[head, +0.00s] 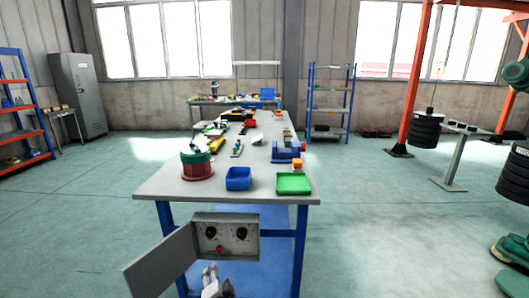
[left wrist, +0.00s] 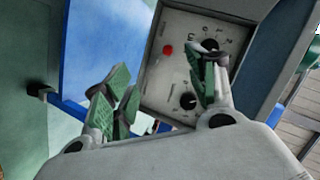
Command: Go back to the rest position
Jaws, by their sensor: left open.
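A grey control box (head: 238,238) hangs on the front of the workbench, with two black knobs and a red button; its door (head: 160,263) stands open to the left. My left gripper (head: 211,276) shows at the bottom edge of the head view, below the box. In the left wrist view my left gripper (left wrist: 162,95) is open, its green-padded fingers spread apart with nothing between them. The box face (left wrist: 165,80) lies beyond the fingers, with the red button (left wrist: 168,49) and both knobs in sight. The right finger overlaps the box face; I cannot tell whether it touches. My right gripper is out of view.
The workbench (head: 165,188) carries a red-and-green round part (head: 197,166), a blue bin (head: 238,179), a green tray (head: 293,183) and other parts. Weight stacks (head: 426,133) and an orange frame (head: 409,80) stand at right.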

